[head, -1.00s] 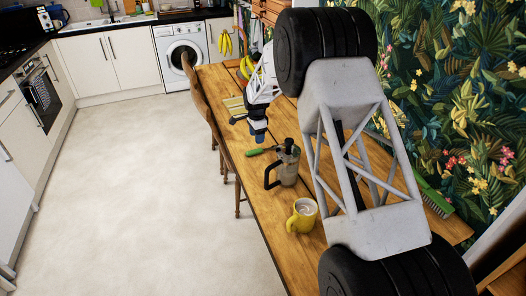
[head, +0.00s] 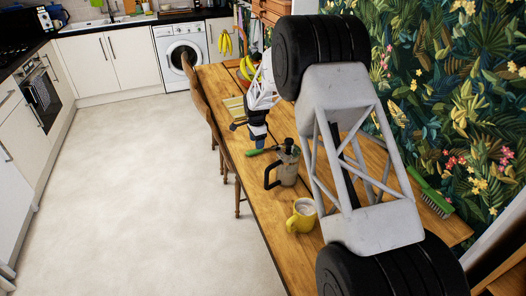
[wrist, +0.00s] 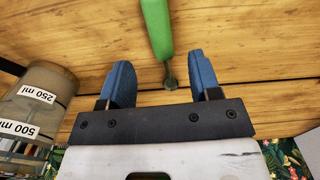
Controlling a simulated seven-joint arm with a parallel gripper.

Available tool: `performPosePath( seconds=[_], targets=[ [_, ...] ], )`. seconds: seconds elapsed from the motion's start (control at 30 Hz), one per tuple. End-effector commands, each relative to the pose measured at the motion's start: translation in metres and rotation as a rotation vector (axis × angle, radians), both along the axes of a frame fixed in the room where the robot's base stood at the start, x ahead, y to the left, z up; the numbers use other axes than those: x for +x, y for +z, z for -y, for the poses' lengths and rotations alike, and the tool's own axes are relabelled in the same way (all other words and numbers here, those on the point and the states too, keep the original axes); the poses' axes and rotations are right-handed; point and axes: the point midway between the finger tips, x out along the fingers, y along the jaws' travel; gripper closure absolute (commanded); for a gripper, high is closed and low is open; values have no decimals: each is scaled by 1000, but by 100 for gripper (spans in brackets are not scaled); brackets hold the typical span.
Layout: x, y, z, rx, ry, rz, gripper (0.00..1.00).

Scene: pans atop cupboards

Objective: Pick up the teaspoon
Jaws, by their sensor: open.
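A green-handled utensil, which looks like the teaspoon, lies on the wooden table; its handle (wrist: 156,25) runs down from the top of the wrist view to a small dark metal end between my fingers. In the head view its green handle (head: 254,152) shows left of the French press. My gripper (wrist: 160,76) has its two blue fingers apart, one on each side of the metal end, with nothing held. In the head view my gripper (head: 257,141) points down just over the utensil. The exact height gap cannot be told.
A French press (head: 286,165) stands close by; its marked jug (wrist: 35,105) is left of my gripper in the wrist view. A yellow mug (head: 302,216) stands nearer on the table (head: 270,208). A green brush (head: 432,198) lies at the right edge. Chairs line the left side.

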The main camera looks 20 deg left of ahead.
Motion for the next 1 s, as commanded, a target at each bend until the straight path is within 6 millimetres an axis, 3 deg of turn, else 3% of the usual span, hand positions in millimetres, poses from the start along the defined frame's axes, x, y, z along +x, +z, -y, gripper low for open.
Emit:
performPosePath(
  seconds=[0.5, 1.0],
  targets=[
    [2, -46, -1, 0, 0, 0, 43],
    [2, -49, -1, 0, 0, 0, 43]
  ],
)
